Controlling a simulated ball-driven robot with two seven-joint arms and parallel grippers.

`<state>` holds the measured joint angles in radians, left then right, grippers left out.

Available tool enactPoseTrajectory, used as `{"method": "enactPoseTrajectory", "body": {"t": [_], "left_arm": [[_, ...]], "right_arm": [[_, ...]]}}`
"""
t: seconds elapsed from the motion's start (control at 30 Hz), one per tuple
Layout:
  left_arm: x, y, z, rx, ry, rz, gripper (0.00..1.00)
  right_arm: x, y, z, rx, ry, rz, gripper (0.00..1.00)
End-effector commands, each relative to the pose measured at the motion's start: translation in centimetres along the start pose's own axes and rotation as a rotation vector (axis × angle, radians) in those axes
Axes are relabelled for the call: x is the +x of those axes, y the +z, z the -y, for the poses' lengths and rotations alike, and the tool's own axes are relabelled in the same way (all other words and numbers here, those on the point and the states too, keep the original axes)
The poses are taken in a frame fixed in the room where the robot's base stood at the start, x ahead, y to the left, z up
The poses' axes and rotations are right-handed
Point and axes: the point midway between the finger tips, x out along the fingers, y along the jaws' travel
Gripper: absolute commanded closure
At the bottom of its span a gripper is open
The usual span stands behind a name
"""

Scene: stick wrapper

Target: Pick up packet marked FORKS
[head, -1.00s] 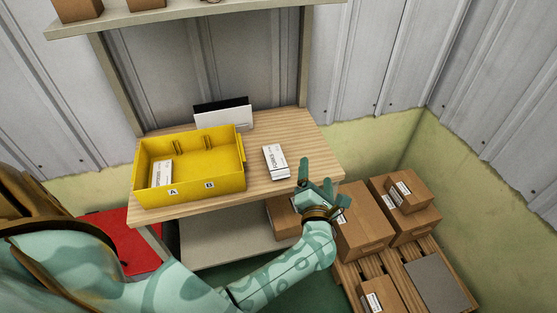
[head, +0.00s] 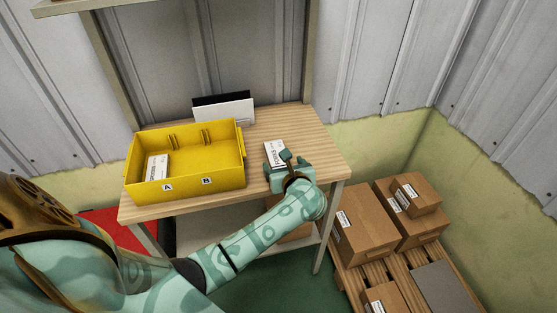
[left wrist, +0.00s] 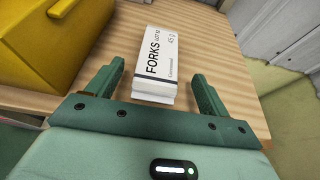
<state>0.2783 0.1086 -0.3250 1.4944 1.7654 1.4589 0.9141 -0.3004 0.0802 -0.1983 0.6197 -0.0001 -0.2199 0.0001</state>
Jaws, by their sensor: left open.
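The white packet marked FORKS (left wrist: 160,55) lies on the wooden table, its label readable in the left wrist view. In the head view the packet (head: 273,152) is partly hidden by my left gripper (head: 287,160). My left gripper, also in the left wrist view (left wrist: 158,85), is open, with its fingers on either side of the packet's near end. I see gaps between the fingers and the packet, and it is not held. My right gripper is not in view.
A yellow bin (head: 215,180) marked A and B stands left of the packet, with a white packet (head: 156,168) in its A side. A white-and-black panel (head: 225,110) stands at the table's back. Cardboard boxes (head: 360,225) sit on a pallet at the right.

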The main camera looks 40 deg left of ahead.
Motion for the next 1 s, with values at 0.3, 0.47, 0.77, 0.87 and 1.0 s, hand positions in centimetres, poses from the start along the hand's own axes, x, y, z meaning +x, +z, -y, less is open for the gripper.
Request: {"method": "enactPoseTrajectory", "body": {"t": [0.3,0.47,0.77,0.87,1.0], "left_arm": [[4.5,-0.6,-0.2,0.004,0.0,0.0,0.2],[4.4,-0.4,-0.2,0.002,-0.001,0.0,0.2],[4.4,-0.4,-0.2,0.002,0.0,0.0,0.68],[4.4,-0.4,-0.2,0.002,0.0,0.0,0.68],[4.3,-0.3,-0.2,0.002,0.0,-0.001,0.68]], "right_arm": [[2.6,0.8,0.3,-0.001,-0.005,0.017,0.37],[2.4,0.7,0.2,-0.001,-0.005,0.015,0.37],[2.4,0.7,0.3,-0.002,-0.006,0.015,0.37],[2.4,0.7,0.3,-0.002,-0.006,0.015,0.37],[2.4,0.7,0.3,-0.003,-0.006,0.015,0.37]]}}
